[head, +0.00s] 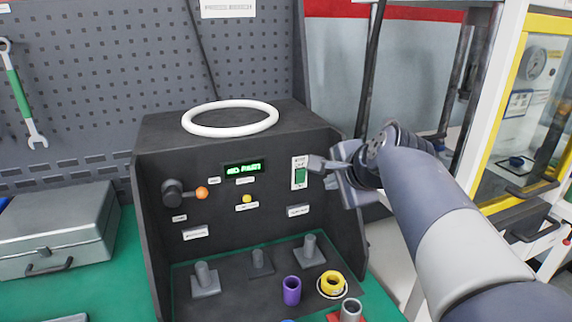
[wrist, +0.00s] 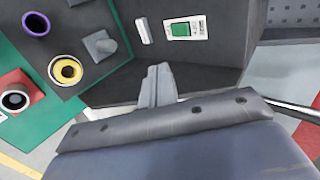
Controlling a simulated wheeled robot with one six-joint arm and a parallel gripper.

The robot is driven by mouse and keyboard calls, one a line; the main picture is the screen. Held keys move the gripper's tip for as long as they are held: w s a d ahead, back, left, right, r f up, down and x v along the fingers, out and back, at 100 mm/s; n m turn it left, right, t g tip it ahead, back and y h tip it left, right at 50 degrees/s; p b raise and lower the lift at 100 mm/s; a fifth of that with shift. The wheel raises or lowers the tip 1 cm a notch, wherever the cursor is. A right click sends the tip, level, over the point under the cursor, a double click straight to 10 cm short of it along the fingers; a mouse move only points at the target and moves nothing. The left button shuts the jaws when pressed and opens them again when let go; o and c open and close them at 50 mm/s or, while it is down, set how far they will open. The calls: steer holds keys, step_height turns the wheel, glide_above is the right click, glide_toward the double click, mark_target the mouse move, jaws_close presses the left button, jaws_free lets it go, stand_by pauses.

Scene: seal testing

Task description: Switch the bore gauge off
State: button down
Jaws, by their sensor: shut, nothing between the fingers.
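The bore gauge appears to be the dark bench housing (head: 160,135), with a lit green display (head: 244,169) that seems to read "NO PART". Its switch (head: 300,176) is a green rocker on a white plate, right of the display. The switch also shows at the top of the wrist view (wrist: 181,30). My gripper (head: 314,162) is shut and empty, close to the plate's upper right edge in the head view. In the wrist view its fingertips (wrist: 159,70) point toward the panel, below and left of the switch. I cannot tell whether they touch the panel.
A lever with an orange knob (head: 201,193) and a yellow button (head: 247,199) are on the panel's left and middle. A white ring (head: 230,129) lies on top. A purple sleeve (head: 291,291) and yellow ring (head: 332,284) stand below. A grey toolbox (head: 60,225) is at left.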

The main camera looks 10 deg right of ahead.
steer(key=shift+w+r, duration=0.3)
steer(key=shift+w, duration=0.1)
glide_toward(302, 176)
step_height(302, 176, down, 4)
steer(key=w, duration=0.3)
steer(key=shift+w+a, duration=0.35)
steer(key=shift+w, duration=0.3)
steer(key=shift+r, duration=0.1)
